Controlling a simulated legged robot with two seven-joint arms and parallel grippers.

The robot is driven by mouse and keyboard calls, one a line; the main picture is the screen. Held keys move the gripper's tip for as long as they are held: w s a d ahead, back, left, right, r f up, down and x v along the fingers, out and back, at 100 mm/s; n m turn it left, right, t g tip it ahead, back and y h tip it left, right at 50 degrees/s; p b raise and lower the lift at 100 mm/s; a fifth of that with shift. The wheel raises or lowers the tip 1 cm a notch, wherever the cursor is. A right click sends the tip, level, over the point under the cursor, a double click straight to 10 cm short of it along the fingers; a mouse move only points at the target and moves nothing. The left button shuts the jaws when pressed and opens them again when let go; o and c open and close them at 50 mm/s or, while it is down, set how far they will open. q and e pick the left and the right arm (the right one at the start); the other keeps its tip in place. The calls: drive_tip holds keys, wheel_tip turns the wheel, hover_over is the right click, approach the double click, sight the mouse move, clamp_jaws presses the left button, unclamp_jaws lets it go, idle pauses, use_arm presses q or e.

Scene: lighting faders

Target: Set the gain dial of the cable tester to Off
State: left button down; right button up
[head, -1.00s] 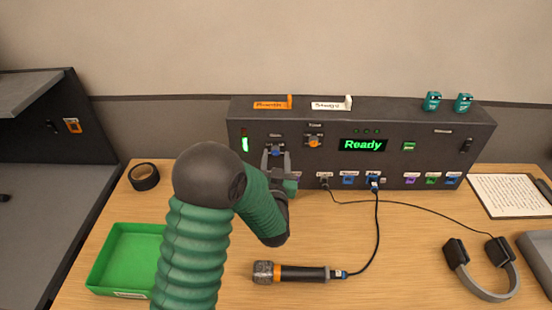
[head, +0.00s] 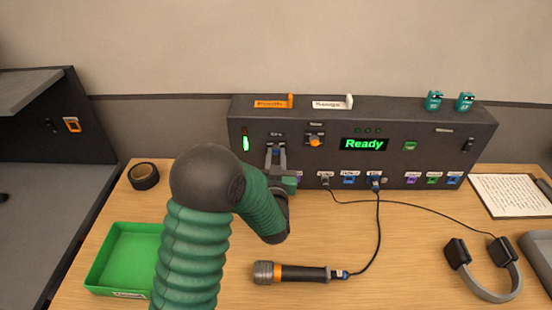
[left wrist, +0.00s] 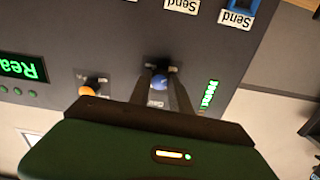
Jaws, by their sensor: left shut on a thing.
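The cable tester (head: 420,137) is a long dark box at the back of the table, with a lit green "Ready" display (head: 363,144). The gain dial (left wrist: 158,82) is a blue knob at the tester's left; its label is too blurred to read surely. My left gripper (head: 276,155) is at the tester's front and shut on this blue dial, with a finger on either side in the left wrist view. The fingers hide much of the dial, so its setting cannot be read. An orange knob (head: 315,141) sits to its right. My right gripper is not in view.
A microphone (head: 300,273) lies in front, its cable plugged into the tester's lower row. Headphones (head: 489,285) lie at right, their thin cable also plugged in. A green tray (head: 97,285) and a tape roll (head: 144,176) are at left. Bare table lies between.

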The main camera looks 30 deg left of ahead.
use_arm(q)
drive_tip(key=shift+f+n, duration=0.1)
drive_tip(key=shift+n, duration=0.3)
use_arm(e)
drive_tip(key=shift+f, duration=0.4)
use_arm(q)
drive_tip(key=c, duration=1.2)
unclamp_jaws()
drive_tip(key=shift+d, duration=0.1)
